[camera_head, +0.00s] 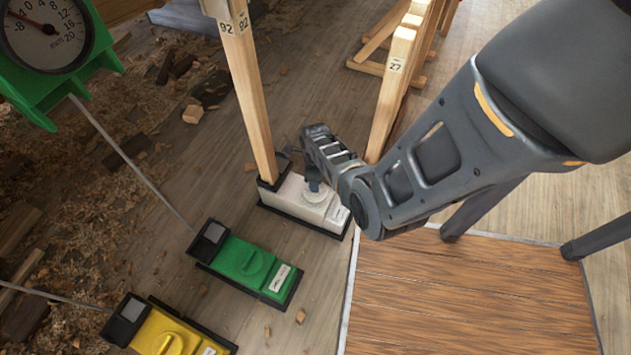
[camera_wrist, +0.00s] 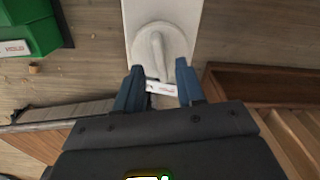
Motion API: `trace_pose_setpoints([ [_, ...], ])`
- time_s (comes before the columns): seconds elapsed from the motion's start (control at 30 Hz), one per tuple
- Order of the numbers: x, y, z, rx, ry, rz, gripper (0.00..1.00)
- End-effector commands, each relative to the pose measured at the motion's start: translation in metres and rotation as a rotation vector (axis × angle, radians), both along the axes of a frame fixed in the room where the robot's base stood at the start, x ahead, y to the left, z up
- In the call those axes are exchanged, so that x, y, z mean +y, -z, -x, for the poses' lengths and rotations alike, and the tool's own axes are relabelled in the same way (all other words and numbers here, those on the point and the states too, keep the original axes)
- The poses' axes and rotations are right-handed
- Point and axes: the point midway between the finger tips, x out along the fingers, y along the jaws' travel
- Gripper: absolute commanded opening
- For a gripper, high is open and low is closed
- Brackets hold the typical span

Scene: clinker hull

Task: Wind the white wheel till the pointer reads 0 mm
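The white wheel (camera_head: 316,193) is a round knob with a raised grip bar on top of a white box (camera_head: 292,194). In the wrist view the wheel (camera_wrist: 158,45) is just beyond my fingertips. My gripper (camera_head: 312,180) is over the box; in the wrist view my gripper (camera_wrist: 159,68) has its two blue fingers apart, either side of the bar's near end. Contact cannot be told. A round dial (camera_head: 45,50) marked in mm is cut off at top left on a green frame; its pointer leans up-left, between -8 and 0. Its rod runs toward the green box (camera_head: 249,265). No dial for the white box is identifiable.
A yellow box (camera_head: 165,335) with its own knob stands at the lower left. A wooden post (camera_head: 246,90) rises from the white box's far end, and another post (camera_head: 392,90) stands behind it. A brown platform (camera_head: 465,300) lies at right. Wood shavings litter the left floor.

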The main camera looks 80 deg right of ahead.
Motion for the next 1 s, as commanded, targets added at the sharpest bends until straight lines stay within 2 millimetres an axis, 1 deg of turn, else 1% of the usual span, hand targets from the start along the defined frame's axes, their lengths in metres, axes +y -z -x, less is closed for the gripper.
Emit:
trace_pose_setpoints([
  [0.03, 0.0, -0.016, -0.001, -0.002, -0.001, 0.003, 0.38],
  [0.1, 0.0, -0.026, -0.001, -0.001, -0.001, 0.002, 0.38],
  [0.2, 0.0, -0.038, 0.0, 0.0, 0.0, 0.001, 0.38],
  [0.3, 0.0, -0.046, 0.0, -0.001, 0.0, 0.002, 0.38],
  [0.4, 0.0, -0.048, 0.0, 0.0, 0.0, 0.001, 0.38],
  [1.0, 0.0, -0.048, 0.0, 0.0, -0.003, 0.002, 0.38],
])
